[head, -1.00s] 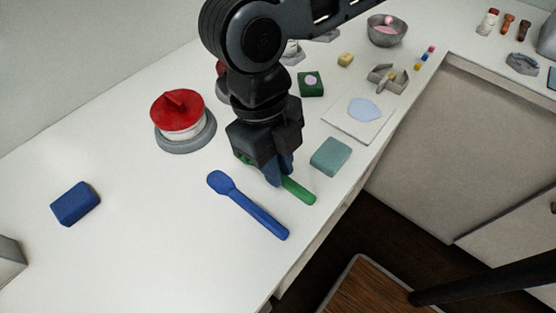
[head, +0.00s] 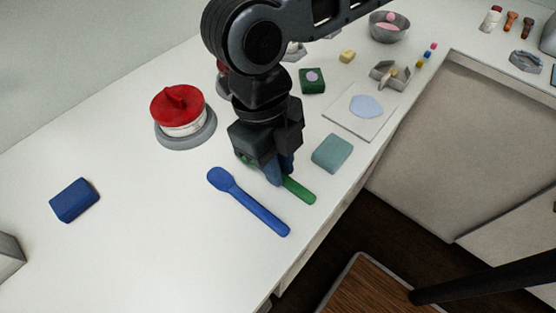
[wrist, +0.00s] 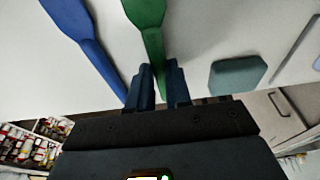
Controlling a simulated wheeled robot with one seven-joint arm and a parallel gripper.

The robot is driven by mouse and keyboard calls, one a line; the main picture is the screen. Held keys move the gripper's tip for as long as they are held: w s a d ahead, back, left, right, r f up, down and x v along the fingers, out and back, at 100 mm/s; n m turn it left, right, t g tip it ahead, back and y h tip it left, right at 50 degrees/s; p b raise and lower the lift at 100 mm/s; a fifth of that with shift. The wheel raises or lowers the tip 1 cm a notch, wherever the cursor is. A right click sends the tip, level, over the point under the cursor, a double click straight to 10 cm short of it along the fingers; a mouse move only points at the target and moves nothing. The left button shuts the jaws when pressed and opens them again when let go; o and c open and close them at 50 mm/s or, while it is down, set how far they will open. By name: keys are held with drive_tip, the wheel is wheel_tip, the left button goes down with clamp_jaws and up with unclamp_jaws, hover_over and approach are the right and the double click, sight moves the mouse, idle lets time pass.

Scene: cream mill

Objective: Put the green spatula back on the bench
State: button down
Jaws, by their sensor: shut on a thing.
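The green spatula (head: 299,190) is at the white bench (head: 160,235), beside a blue spatula (head: 248,203). My gripper (head: 281,176) points down and is shut on the green spatula's handle. In the wrist view the green spatula (wrist: 146,22) runs between the two blue fingers (wrist: 159,88), with its head pointing away. The blue spatula (wrist: 78,28) lies to its left there. My gripper hides part of the green spatula in the head view. I cannot tell whether the spatula touches the bench or is just above it.
A teal block (head: 332,153) lies just right of my gripper. A red-lidded pot (head: 180,110) on a grey base stands behind left. A blue block (head: 74,200) lies at far left. A white board (head: 352,126) lies behind right. The front left of the bench is clear.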

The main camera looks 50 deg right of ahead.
drive_tip(key=c, duration=1)
unclamp_jaws()
drive_tip(key=shift+r, duration=0.1)
drive_tip(key=v, duration=0.7)
drive_tip(key=shift+w+r, duration=0.1)
drive_tip(key=shift+r, duration=0.25)
